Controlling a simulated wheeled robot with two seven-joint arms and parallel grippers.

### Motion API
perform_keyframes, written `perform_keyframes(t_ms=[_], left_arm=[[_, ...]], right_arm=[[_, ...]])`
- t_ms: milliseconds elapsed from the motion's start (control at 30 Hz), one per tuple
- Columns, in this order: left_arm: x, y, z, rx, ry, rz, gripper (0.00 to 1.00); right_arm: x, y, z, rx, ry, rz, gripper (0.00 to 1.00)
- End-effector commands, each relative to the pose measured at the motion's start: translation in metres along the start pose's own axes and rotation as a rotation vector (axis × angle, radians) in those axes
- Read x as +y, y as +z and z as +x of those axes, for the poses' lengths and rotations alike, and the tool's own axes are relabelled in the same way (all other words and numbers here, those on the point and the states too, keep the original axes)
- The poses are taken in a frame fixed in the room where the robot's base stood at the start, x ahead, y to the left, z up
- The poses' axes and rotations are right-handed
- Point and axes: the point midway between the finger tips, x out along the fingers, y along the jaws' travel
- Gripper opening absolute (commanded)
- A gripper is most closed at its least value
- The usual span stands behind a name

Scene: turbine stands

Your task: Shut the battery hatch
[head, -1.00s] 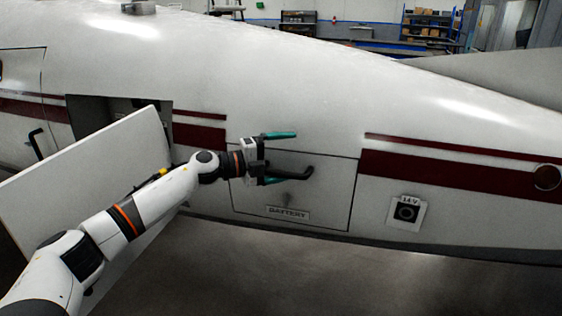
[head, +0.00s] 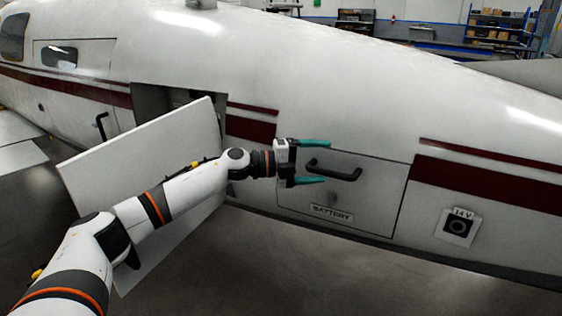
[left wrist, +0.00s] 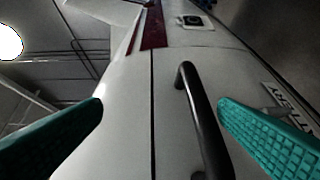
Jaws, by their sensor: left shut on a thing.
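The battery hatch (head: 378,206) is a rectangular white panel low in the aircraft's side. It carries a BATTERY label (head: 331,213) and looks about flush with the skin, though a small gap would be hard to see. Its black bar handle (head: 345,174) stands out near the top; it also shows in the left wrist view (left wrist: 200,115). My left gripper (head: 322,161) is at the handle, its teal fingers wide apart. In the left wrist view (left wrist: 160,103), the handle lies between the fingers, close to the right-hand one and clear of the left-hand one. My right gripper is out of view.
A large white panel (head: 150,150) stands out from the fuselage at left, beside a dark opening (head: 150,102) and close behind my left arm. A 14 V socket plate (head: 457,226) is right of the hatch. The floor below is clear.

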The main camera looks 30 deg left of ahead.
Motion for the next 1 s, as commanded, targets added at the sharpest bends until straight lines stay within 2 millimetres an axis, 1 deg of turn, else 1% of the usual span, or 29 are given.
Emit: perform_keyframes(t_ms=[33,67,100,133,167,533,1000], left_arm=[[0.017,-0.006,-0.009,0.015,0.025,0.014,0.64],[0.017,-0.005,-0.011,0.015,0.025,0.014,0.62],[0.017,-0.006,-0.013,0.015,0.026,0.014,0.56],[0.017,-0.006,-0.015,0.016,0.026,0.014,0.39],[0.016,-0.006,-0.018,0.017,0.025,0.013,0.38],[0.009,-0.003,-0.042,0.010,0.017,0.008,0.38],[0.006,-0.002,-0.074,0.008,0.014,0.008,0.38]], right_arm=[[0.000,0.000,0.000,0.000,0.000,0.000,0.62],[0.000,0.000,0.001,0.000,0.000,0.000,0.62],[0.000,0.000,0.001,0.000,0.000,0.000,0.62],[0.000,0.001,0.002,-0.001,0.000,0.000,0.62],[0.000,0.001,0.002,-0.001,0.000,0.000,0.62],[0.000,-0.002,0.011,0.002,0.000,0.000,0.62],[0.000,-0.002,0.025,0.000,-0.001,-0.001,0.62]])
